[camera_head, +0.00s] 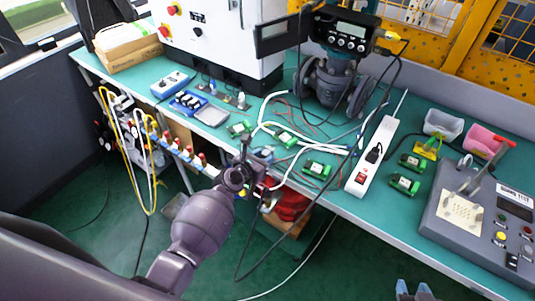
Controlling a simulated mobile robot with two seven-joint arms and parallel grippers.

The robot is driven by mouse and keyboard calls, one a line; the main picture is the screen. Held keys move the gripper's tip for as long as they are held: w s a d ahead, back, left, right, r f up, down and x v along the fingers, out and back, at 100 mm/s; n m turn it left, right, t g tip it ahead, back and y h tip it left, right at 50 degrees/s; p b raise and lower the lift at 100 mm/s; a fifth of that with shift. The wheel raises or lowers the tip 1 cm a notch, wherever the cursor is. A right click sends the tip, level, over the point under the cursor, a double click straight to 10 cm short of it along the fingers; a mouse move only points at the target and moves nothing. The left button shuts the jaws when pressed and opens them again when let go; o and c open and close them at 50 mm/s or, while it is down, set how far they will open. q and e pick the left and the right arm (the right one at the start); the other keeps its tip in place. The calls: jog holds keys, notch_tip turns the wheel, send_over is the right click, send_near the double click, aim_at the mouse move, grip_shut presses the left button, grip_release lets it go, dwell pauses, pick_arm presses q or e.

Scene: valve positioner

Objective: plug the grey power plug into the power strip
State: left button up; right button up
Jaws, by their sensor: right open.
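The white power strip (383,136) lies on the green bench, slanting up to the right. It has a red switch near its lower end and a black patch, socket or plug, at its middle. My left gripper (262,168) is over the bench's front edge, left of the strip and apart from it. Its fingers are small and dark, and I cannot tell whether they hold anything. A dark cable (238,255) hangs below it and loops up toward the strip. I cannot make out the grey plug clearly. My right gripper (415,291) shows its open, bluish tips at the bottom edge, away from the bench.
Green circuit modules (404,185) and loose white and red wires lie around the strip. A valve with a positioner (335,85) stands behind it. A grey control panel (480,225) and a pink bin (480,141) are at right. A blue tray (187,103) is at left.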

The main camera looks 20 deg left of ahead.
aim_at(263, 155)
pick_arm(q)
grip_shut()
jog(key=shift+s+a+r+p, duration=0.15)
jog(key=shift+s+r+p, duration=0.15)
jog(key=shift+p, duration=0.1)
jog(key=shift+s+a+r+p, duration=0.15)
jog(key=shift+s+r+p, duration=0.15)
jog(key=shift+s+p, duration=0.2)
jog(key=shift+s+a+r+p, duration=0.25)
jog(key=shift+s+r+p, duration=0.2)
jog(key=shift+s+p, duration=0.15)
jog(key=shift+s+r, duration=0.1)
jog(key=shift+s, duration=0.1)
jog(key=shift+s+a+r+p, duration=0.3)
jog(key=shift+s+r+p, duration=0.15)
jog(key=shift+s+p, duration=0.25)
jog(key=shift+s+a+r, duration=0.1)
jog(key=shift+s+r, duration=0.05)
jog(key=shift+s, duration=0.1)
jog(key=shift+p, duration=0.3)
pick_arm(e)
notch_tip(263, 155, up, 6)
jog(key=w, duration=0.1)
